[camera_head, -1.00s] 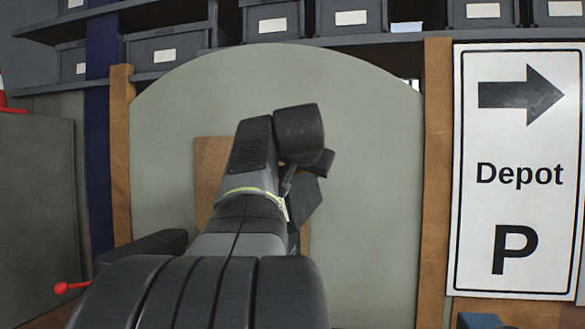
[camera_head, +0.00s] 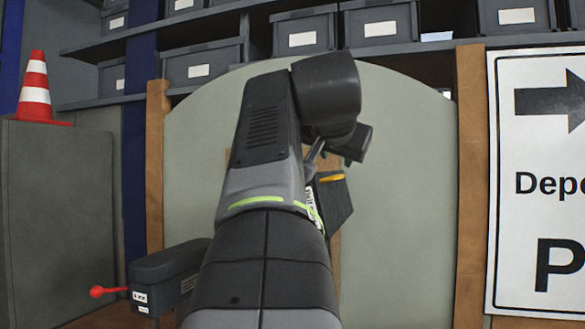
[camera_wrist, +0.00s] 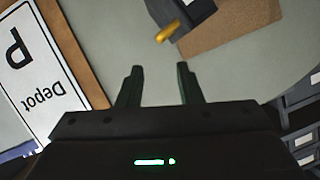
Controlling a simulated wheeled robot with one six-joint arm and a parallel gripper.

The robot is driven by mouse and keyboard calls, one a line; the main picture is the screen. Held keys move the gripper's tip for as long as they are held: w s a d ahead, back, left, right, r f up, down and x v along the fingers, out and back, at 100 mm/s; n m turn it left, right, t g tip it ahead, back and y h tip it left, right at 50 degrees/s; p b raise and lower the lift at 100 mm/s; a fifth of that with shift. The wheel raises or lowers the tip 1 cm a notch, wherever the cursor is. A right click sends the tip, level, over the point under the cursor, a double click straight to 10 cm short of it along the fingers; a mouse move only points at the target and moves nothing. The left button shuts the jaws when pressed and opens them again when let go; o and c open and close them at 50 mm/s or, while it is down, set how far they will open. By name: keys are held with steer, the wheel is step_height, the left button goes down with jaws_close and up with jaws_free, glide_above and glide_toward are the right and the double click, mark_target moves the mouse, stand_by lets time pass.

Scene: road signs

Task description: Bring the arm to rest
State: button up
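My arm rises through the middle of the head view, bent at its dark upper joint. My gripper (camera_wrist: 160,72) shows in the wrist view with its two dark fingers apart and nothing between them. In the head view the fingers cannot be made out clearly behind the arm. Beyond the fingers in the wrist view is a dark grey holder (camera_wrist: 194,12) with a yellow piece (camera_wrist: 167,31). The holder also shows beside my arm in the head view (camera_head: 335,205), partly covered by it.
A pale rounded panel (camera_head: 405,190) stands between wooden posts (camera_head: 472,190), with a brown board (camera_wrist: 230,28) on it. A Depot parking sign (camera_head: 540,215) is at right. Grey bins (camera_head: 380,25) line shelves above. A traffic cone (camera_head: 35,90) stands on a grey cabinet (camera_head: 60,210) at left.

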steer(key=shift+s+a+r, duration=0.1)
steer(key=shift+s+r, duration=0.1)
steer(key=shift+s, duration=0.35)
steer(key=p+x, duration=0.2)
steer(key=x, duration=1.2)
steer(key=shift+a, duration=0.1)
